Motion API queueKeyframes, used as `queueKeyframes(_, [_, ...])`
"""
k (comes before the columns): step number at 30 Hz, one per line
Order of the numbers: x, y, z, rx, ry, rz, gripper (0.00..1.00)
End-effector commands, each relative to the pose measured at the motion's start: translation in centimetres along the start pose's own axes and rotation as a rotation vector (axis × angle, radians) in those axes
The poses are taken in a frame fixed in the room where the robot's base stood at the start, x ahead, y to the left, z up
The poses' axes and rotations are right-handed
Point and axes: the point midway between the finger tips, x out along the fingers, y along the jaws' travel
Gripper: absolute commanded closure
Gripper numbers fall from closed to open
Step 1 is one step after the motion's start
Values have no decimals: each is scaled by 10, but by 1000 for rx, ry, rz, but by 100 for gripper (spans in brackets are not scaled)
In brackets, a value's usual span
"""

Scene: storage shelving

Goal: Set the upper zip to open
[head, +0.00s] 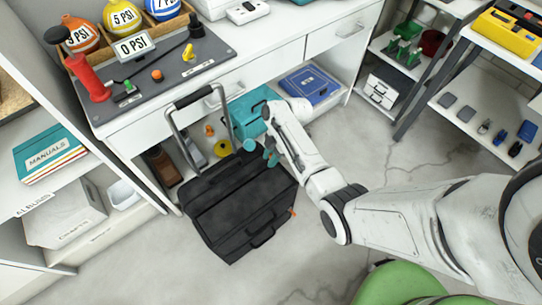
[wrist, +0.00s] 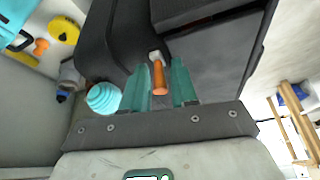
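A black suitcase (head: 240,210) with a raised metal handle (head: 176,130) stands on the floor by the white cabinet; its dark body also fills the upper middle of the wrist view (wrist: 205,50). An orange zip pull (wrist: 158,76) with a pale slider (wrist: 155,56) is on the suitcase, between my teal fingers. My gripper (wrist: 161,88) is open around the pull, with a small gap on its right; contact on its left is unclear. In the head view my gripper (head: 270,158) is at the suitcase's upper right edge. Another orange tab (head: 292,211) shows at its right side.
The cabinet's lower shelf holds a teal box (head: 250,108) and a blue box (head: 310,84) behind the suitcase. A cyan ribbed object (wrist: 103,98) is left of my fingers. A green round seat (head: 400,283) is at the bottom. Floor right of the suitcase is clear.

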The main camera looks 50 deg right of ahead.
Motion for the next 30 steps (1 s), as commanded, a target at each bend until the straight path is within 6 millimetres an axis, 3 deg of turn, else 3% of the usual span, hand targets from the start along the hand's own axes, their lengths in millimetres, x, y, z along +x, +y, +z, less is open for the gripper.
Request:
queueKeyframes(8, [0, 0, 0, 0, 0, 0, 99])
queueKeyframes(23, [0, 0, 0, 0, 0, 2, 100])
queueKeyframes(30, [5, -4, -19, -3, 0, 1, 100])
